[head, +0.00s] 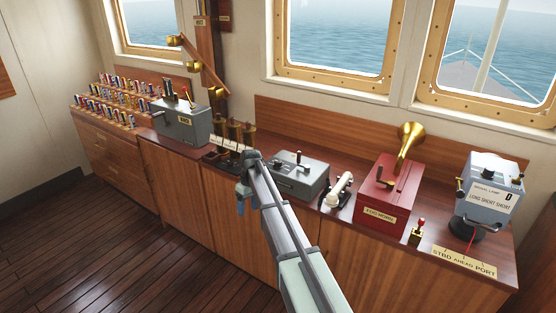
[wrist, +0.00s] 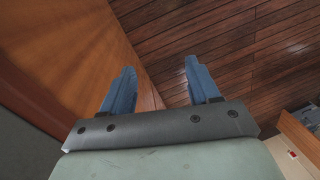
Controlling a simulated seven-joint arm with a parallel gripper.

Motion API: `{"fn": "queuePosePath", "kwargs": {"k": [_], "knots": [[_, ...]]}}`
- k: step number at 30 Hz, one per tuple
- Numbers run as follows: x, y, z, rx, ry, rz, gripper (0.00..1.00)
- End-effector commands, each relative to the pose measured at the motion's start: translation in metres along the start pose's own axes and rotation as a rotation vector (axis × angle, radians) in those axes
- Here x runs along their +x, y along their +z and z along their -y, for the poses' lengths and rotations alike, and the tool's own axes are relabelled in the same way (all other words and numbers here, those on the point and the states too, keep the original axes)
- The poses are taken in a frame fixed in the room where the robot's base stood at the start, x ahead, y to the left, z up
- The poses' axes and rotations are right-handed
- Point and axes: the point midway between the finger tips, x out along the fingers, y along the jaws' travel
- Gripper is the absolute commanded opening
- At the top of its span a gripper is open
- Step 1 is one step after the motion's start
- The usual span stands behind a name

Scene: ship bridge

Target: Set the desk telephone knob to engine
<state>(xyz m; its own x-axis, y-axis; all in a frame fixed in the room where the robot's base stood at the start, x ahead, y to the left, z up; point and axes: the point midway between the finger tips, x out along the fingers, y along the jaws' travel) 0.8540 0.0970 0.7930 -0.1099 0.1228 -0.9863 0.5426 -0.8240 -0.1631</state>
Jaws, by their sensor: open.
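The desk telephone (head: 338,191), with a white handset on a dark base, sits on the wooden counter between a grey lever box and the red fog horn box. Its knob and the knob's setting are too small to make out. My gripper (head: 240,207) is in front of the counter, to the left of the telephone and apart from it, with blue fingers pointing down. In the wrist view my gripper (wrist: 160,85) is open and empty, with the cabinet front and floor beyond it. The telephone does not show there.
The grey lever box (head: 298,177), red fog horn box (head: 385,200) with brass horn, and signal lamp (head: 487,190) line the counter (head: 285,202). Brass-topped handles (head: 232,134) and another grey box (head: 181,125) stand left. The floor (head: 130,255) in front is clear.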

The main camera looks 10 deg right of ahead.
Motion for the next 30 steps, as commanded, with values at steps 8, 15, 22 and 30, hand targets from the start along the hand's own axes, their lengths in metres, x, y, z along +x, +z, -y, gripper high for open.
{"fn": "queuePosePath", "kwargs": {"k": [8,15,22,30], "knots": [[-0.137,-0.033,-0.054,-0.027,0.066,-0.036,0.61],[-0.245,-0.023,-0.109,0.000,0.132,-0.035,0.61],[-0.292,-0.010,-0.133,0.020,0.162,-0.027,0.61],[-0.274,-0.007,-0.138,0.023,0.163,-0.024,0.61]]}}
